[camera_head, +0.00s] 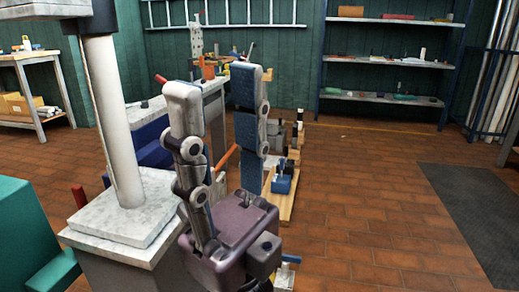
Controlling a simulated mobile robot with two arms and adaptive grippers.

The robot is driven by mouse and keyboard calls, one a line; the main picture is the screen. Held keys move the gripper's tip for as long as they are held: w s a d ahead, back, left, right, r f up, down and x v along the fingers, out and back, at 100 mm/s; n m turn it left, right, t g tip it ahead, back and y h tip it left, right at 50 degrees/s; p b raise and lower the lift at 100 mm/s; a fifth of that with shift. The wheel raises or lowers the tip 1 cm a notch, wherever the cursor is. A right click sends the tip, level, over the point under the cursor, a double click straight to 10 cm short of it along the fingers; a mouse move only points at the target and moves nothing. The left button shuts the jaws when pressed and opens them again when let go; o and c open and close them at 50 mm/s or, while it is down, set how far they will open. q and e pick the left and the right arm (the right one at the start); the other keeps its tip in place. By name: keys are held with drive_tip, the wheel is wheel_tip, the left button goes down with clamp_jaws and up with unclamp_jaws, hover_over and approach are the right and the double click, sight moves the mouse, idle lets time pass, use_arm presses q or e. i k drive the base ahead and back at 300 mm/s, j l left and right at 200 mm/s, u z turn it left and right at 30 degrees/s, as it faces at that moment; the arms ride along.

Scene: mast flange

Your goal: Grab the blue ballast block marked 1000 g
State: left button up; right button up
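My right gripper (214,86) is large in the middle of the head view, its purple-grey body low and its two long fingers pointing up and away. The fingers are spread, with a clear gap and nothing held between them. A small blue block (284,184) sits on a wooden board just right of the right finger. It looks like the ballast block, but no marking is readable. The gripper is apart from it in the picture. My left gripper is not in view.
A white mast (111,120) stands on a flange plate on a grey pedestal at left. A light wooden board (286,208) carries several small things. A workbench is behind the gripper. A shelf rack (384,60) stands at the back.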

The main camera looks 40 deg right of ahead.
sight(281, 183)
drive_tip(key=z, duration=1.35)
